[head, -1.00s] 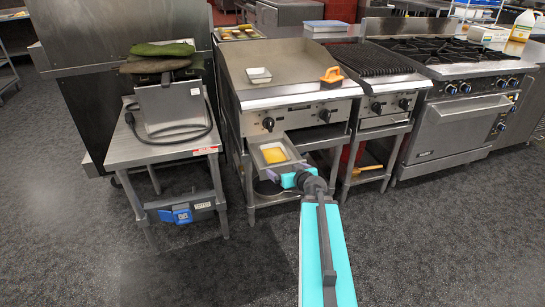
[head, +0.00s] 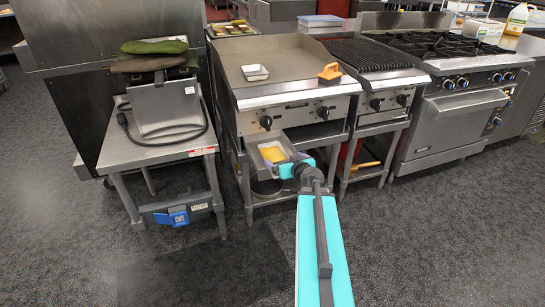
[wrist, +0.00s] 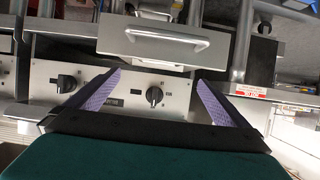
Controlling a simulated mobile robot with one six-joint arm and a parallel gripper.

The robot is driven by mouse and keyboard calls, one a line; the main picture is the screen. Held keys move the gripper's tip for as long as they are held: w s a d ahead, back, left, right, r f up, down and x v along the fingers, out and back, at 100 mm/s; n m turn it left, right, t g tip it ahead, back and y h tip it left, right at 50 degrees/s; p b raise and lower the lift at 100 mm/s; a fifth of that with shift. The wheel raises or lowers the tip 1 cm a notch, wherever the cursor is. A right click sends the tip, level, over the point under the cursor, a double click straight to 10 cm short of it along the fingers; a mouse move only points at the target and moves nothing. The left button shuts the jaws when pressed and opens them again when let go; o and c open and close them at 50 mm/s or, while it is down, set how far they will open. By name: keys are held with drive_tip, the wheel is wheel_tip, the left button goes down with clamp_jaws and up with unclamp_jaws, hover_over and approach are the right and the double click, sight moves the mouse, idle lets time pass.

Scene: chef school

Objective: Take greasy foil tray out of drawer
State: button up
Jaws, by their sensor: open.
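The drawer (head: 254,158) under the griddle is pulled out. Inside it lies something with a yellow surface (head: 273,154); I cannot clearly tell whether this is the greasy foil tray. In the wrist view, the drawer's metal front (wrist: 115,36) and bar handle (wrist: 165,38) appear upside down at the top, beyond my fingertips. The drawer's inside is hidden there. My gripper (head: 299,166) is at the right front corner of the drawer. In the wrist view my gripper (wrist: 158,78) has its two purple fingers spread, with nothing between them.
A steel table (head: 160,152) stands to the left. A charbroiler (head: 375,65) and range (head: 455,120) stand to the right. The dark floor in front is clear.

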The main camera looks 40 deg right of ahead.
approach(274, 159)
drive_tip(key=shift+w+d+r+p, duration=0.15)
drive_tip(key=shift+w+d+r, duration=0.15)
drive_tip(key=shift+w, duration=0.4)
drive_tip(key=shift+w+d+r+p, duration=0.15)
drive_tip(key=shift+w+d+r, duration=0.15)
drive_tip(key=shift+w, duration=0.4)
drive_tip(key=shift+w+d+r+p, duration=0.2)
drive_tip(key=shift+w+r, duration=0.1)
drive_tip(key=shift+w, duration=0.4)
drive_tip(key=shift+w, duration=0.1)
drive_tip(key=shift+p+x, duration=0.55)
drive_tip(key=shift+x, duration=1.95)
drive_tip(key=c, duration=0.9)
